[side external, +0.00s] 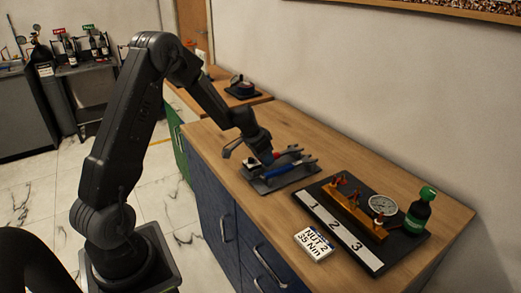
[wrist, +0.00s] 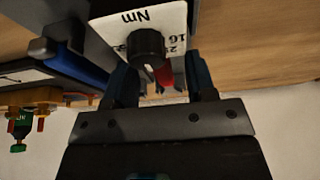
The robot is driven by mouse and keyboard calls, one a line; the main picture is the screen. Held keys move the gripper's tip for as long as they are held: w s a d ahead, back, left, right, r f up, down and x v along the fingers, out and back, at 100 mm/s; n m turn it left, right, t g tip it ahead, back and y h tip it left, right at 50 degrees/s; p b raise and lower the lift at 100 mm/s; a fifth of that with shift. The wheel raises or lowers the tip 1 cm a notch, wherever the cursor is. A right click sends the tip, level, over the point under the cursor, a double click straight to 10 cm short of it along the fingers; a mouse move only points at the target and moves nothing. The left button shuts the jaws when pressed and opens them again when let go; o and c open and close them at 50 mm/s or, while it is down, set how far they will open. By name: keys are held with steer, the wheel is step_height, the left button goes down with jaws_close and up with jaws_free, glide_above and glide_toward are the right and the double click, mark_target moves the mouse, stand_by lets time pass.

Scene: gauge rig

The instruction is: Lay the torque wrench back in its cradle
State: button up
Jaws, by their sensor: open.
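The torque wrench, with a blue handle (side external: 284,173), lies along the dark cradle (side external: 264,187) on the wooden bench in the side view. Whether it is fully seated in the cradle supports is too small to tell. My gripper (side external: 262,158) is low over the cradle's left end, close behind the handle. The knob sits on a white plate marked Nm (wrist: 115,28). The blue handle (wrist: 75,65) is left of the fingers, outside them.
Right of the cradle is a dark board (side external: 312,183) with a 1-2-3 strip, brass block, red-handled parts and round gauge (side external: 383,205). A green-capped bottle (side external: 419,212) stands at its right. A card reading NUT 2 35 Nm (side external: 314,243) lies near the front edge.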

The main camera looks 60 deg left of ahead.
steer(key=v, duration=1.3)
steer(key=shift+s+r, duration=0.15)
steer(key=shift+r, duration=0.2)
steer(key=s+d+r, duration=0.3)
steer(key=d, duration=0.3)
steer(key=s+d+r, duration=0.3)
steer(key=d+r, duration=0.1)
steer(key=d, duration=0.3)
steer(key=s+d, duration=0.4)
steer(key=s, duration=0.3)
steer(key=s+d+t, duration=0.1)
steer(key=s+d, duration=0.4)
steer(key=s, duration=0.3)
steer(key=shift+d+r, duration=0.3)
